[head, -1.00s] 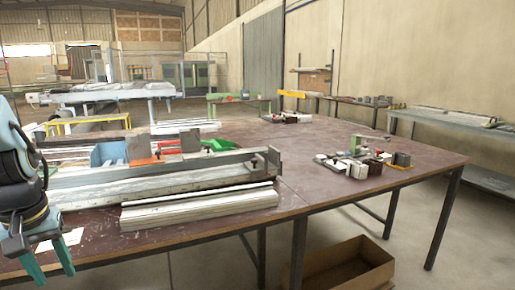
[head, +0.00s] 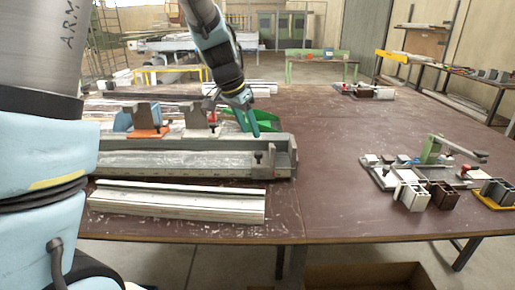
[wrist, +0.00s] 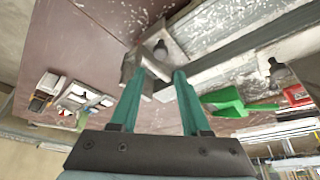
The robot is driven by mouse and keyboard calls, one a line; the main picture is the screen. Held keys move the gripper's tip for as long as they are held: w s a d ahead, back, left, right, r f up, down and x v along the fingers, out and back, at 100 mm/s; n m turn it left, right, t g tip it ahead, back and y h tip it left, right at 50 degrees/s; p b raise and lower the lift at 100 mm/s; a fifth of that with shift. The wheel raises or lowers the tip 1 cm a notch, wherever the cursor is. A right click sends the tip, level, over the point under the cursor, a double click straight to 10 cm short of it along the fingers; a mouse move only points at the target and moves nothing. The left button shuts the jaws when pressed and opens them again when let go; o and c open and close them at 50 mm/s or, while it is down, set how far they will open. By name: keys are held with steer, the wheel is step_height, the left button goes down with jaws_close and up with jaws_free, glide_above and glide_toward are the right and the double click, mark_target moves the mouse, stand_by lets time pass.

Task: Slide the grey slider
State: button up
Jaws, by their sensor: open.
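Sliding pieces stand in a row at the back of the long metal profile bench (head: 180,164) in the head view. My gripper (head: 250,131) points down to the right of the grey block, in front of the green piece, apart from the block. Its teal fingers are open and empty; they also show in the wrist view (wrist: 159,78).
A metal end bracket with a dark knob (wrist: 161,49) is close beyond my fingertips in the wrist view. A pale profile (head: 180,203) lies along the table's front. A small clamp fixture with cut profile pieces (head: 411,195) stands at right. The middle of the table is clear.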

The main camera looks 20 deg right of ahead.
mark_target(258, 152)
steer(key=p+x, duration=0.1)
steer(key=x, duration=0.8)
steer(key=shift+a+f, duration=0.15)
jaws_close()
stand_by(1.1)
